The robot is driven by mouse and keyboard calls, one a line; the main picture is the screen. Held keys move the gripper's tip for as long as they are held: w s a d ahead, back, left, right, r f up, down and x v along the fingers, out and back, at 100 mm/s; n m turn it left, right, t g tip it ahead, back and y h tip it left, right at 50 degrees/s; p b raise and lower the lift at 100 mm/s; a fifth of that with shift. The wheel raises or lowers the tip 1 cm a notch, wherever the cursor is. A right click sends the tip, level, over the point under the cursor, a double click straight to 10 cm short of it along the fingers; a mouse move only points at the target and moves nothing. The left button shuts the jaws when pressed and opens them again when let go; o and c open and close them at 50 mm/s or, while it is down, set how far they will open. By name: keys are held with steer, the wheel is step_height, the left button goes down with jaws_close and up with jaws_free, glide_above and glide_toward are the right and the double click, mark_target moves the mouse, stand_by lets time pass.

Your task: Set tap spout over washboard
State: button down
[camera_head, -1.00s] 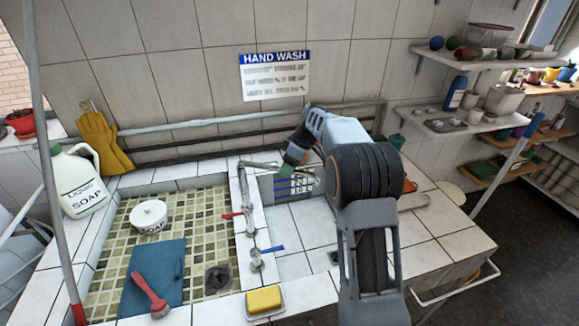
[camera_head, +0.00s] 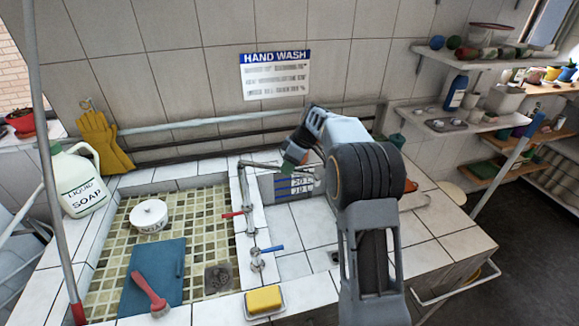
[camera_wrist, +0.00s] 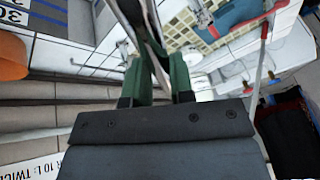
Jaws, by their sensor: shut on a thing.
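The metal tap stands on the tiled divider between the two basins. Its spout (camera_head: 259,164) points right, over the back of the right basin. My gripper (camera_head: 286,169) is at the outer end of the spout; in the wrist view its green fingers (camera_wrist: 160,75) are closed around a metal bar, the spout (camera_wrist: 148,35). The fingertips are partly hidden in the head view. A flat blue board (camera_head: 152,275), which I take for the washboard, lies in the left basin with a red-handled brush (camera_head: 150,294) on its front part. The spout is not over the board.
A red lever (camera_head: 232,214) and a blue lever (camera_head: 271,249) stick out from the tap. A round white soap dish (camera_head: 149,215) sits in the left basin. A yellow sponge (camera_head: 264,299) lies on the front rim. A wall pipe (camera_head: 200,122) runs behind the sink.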

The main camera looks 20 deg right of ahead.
steer(key=shift+s+a+f+m+b, duration=0.2)
steer(key=shift+s+a+m+b, duration=0.15)
steer(key=shift+s+b, duration=0.3)
steer(key=s+a+m+t+h+b, duration=0.2)
steer(key=s+a+m+t+b, duration=0.4)
steer(key=a+m, duration=0.5)
steer(key=w+a+m+g+h+p, duration=0.1)
steer(key=w+a+m+h+p, duration=0.2)
steer(key=a+m, duration=0.3)
steer(key=w+a+m+g+h+p, duration=0.1)
steer(key=w+a+m+h+p, duration=0.1)
steer(key=a+m, duration=0.4)
steer(key=shift+w+a+r+h+p, duration=0.3)
steer(key=shift+w+a+p, duration=0.7)
steer(key=shift+a, duration=1.6)
steer(key=shift+s+f+g, duration=0.1)
steer(key=shift+f+g, duration=0.05)
steer(key=shift+g, duration=0.15)
